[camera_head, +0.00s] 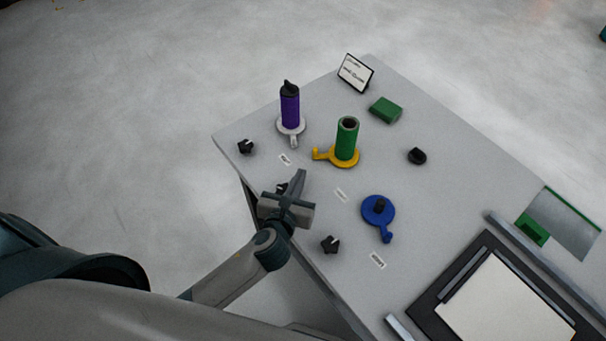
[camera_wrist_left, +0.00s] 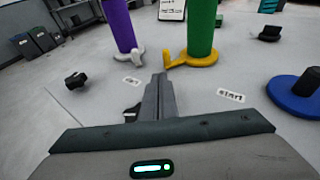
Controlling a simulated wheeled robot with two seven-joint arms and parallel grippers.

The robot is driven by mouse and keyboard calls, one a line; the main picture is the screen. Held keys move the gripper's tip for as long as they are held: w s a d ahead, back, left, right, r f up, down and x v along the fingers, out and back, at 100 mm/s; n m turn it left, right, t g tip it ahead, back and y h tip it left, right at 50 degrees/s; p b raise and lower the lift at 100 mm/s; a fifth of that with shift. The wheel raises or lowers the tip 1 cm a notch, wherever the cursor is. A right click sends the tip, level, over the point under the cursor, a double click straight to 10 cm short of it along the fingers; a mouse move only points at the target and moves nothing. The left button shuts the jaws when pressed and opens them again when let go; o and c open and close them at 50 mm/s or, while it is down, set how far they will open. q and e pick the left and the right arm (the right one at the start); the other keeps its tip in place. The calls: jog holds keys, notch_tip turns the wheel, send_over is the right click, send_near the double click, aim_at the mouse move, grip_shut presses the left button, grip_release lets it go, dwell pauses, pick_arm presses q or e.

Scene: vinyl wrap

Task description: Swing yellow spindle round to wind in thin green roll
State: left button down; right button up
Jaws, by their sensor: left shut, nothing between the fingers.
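The thin green roll (camera_head: 347,139) stands upright on the yellow spindle (camera_head: 344,160), whose handle points left. In the left wrist view the green roll (camera_wrist_left: 201,28) and the yellow spindle (camera_wrist_left: 198,59) are just ahead and right of my fingertips, with the yellow handle near them. My left gripper (camera_head: 301,174) is shut and empty, above the table just in front of the yellow spindle and apart from it. It also shows in the left wrist view (camera_wrist_left: 158,78). My right gripper is in neither view.
A purple roll (camera_head: 290,108) with a black top stands on a white spindle (camera_head: 291,127) to the left. A blue spindle (camera_head: 378,212) is to the right. Small black pieces (camera_head: 331,244) lie around. A green block (camera_head: 386,110) and a sign (camera_head: 355,73) are behind.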

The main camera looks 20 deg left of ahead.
pick_arm(q)
jog(key=v, duration=0.2)
jog(key=b+v, duration=0.1)
jog(key=v, duration=0.4)
jog(key=shift+s+a+b, duration=0.1)
jog(key=shift+a+b, duration=0.2)
jog(key=shift+a, duration=0.05)
jog(key=shift+f, duration=0.1)
